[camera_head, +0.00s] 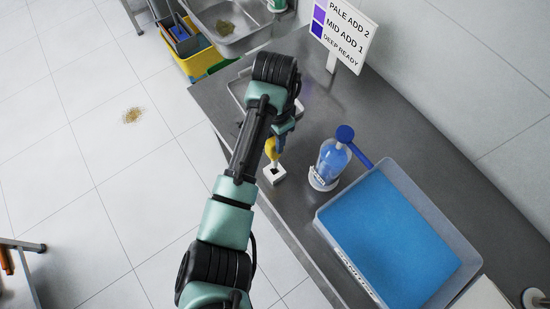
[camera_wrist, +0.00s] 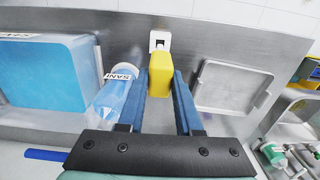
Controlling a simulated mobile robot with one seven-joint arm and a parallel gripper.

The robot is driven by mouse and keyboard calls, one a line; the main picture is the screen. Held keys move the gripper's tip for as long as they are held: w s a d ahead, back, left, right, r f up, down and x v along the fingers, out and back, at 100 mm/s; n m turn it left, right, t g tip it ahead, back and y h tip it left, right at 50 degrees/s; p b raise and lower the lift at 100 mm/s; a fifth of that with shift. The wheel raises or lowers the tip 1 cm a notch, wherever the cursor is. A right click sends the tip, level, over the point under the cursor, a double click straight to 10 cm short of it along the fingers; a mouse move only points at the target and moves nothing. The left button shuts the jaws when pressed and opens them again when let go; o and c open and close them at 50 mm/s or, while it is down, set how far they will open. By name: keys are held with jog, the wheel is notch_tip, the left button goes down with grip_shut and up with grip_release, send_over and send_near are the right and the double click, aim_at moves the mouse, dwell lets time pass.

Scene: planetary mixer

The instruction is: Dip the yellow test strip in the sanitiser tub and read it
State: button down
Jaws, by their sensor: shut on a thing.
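My gripper (camera_wrist: 160,88) is shut on the yellow test strip (camera_wrist: 161,72), its chunky yellow end between the two blue fingers. In the head view the yellow strip (camera_head: 271,148) shows just below my gripper (camera_head: 280,139). It is right by a small white holder (camera_head: 274,175) with a dark slot, which also shows in the wrist view (camera_wrist: 160,37). I cannot tell whether the strip's lower end is in the slot. The sanitiser tub (camera_head: 428,211), a clear box of blue liquid, stands to the right; it is at the left in the wrist view.
A blue bottle (camera_head: 332,162) with a blue pump top stands between the holder and the tub. A colour chart sign (camera_head: 343,32) reads pale add 2, mid add 1, deep ready. A grey tray (camera_wrist: 231,86) lies on the counter, with a sink (camera_head: 230,27) beyond.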

jog(key=shift+r, duration=0.1)
jog(key=shift+r+p, duration=1.55)
jog(key=shift+p, duration=0.25)
